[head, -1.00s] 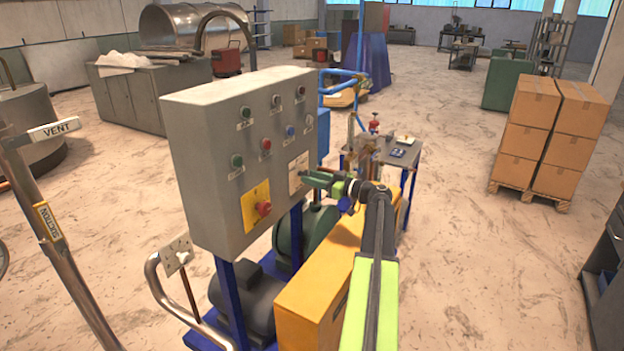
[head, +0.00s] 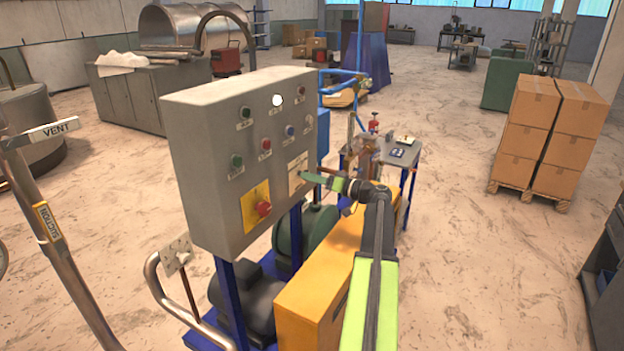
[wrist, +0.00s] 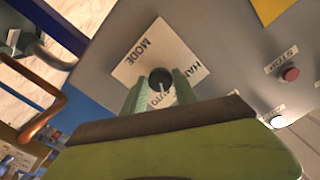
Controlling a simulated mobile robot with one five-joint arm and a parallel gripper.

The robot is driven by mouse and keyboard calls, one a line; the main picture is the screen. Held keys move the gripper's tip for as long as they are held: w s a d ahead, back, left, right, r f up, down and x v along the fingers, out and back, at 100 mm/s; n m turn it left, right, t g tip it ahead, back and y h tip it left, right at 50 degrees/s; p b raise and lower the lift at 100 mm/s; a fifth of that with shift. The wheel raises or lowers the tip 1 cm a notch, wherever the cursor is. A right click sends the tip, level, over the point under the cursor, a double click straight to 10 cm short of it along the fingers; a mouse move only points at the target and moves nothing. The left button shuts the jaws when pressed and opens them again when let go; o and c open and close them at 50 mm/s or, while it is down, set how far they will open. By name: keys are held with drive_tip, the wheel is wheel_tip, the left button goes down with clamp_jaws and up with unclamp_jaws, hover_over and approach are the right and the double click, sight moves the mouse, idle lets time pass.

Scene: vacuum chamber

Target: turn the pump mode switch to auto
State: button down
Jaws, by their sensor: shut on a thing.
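The pump mode switch is a round black knob (wrist: 160,77) on a cream plate (wrist: 133,67) marked MODE, HAND and AUTO. A white mark on the knob points toward the partly covered AUTO lettering. My gripper (wrist: 159,86) is shut on the knob, with one green finger on each side. In the head view my gripper (head: 304,176) reaches the cream plate (head: 297,166) on the right part of the grey control panel (head: 205,155). My gripper hides the knob there.
A red switch on a yellow plate (head: 256,206) sits just left of the mode plate. Push buttons and a brightly lit white lamp (head: 277,100) are above. A yellow cabinet (head: 312,300) stands below my arm. Open floor lies to the right.

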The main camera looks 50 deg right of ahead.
drive_tip(key=shift+m, duration=1.1)
drive_tip(key=c, duration=1)
unclamp_jaws()
drive_tip(key=shift+o, duration=0.2)
drive_tip(key=v, duration=1.7)
drive_tip(key=shift+s, duration=0.25)
